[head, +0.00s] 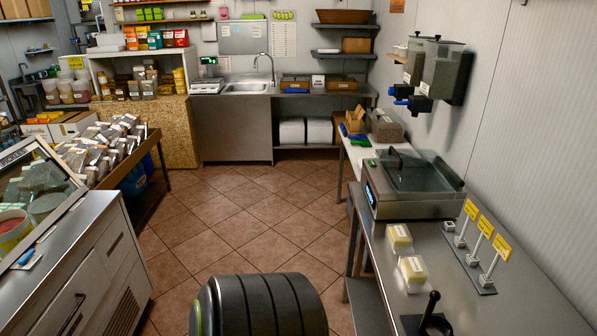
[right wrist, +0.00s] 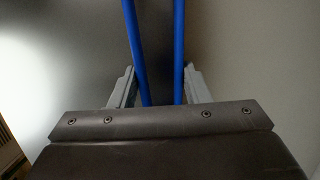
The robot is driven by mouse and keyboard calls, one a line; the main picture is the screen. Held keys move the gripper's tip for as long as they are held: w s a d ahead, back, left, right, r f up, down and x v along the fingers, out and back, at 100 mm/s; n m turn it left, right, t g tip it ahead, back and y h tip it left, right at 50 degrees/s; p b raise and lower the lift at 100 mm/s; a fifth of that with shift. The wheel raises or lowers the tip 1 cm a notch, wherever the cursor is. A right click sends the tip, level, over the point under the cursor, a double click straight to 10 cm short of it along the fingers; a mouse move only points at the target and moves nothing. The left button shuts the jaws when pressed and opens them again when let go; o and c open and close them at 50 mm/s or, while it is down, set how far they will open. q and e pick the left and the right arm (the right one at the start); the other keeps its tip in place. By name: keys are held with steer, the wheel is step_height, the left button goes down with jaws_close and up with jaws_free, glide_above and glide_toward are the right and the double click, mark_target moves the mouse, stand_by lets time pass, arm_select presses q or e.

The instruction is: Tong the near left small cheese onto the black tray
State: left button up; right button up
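Two small pale yellow cheese blocks stand on the steel counter at the right in the head view: a farther one (head: 399,236) and a nearer one (head: 413,269). I cannot tell which the task means. A dark flat piece with an upright black knob (head: 430,318) is at the bottom edge; I cannot tell whether it is the black tray. In the right wrist view my right gripper (right wrist: 160,85) has its grey fingers against the outer sides of two blue tong arms (right wrist: 141,55); the tong tips are out of frame. My left gripper is not in view.
The steel counter (head: 500,300) also bears a scale-like machine (head: 412,185) behind the cheeses and yellow price signs (head: 485,226) to their right. Dispensers (head: 432,70) hang on the wall. A glass display counter (head: 35,190) stands left. Tiled floor between is open.

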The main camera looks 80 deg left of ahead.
step_height(320, 180, up, 11)
steer(key=p, duration=0.6)
steer(key=shift+p, duration=0.35)
steer(key=shift+o, duration=0.6)
steer(key=shift+s+f, duration=0.1)
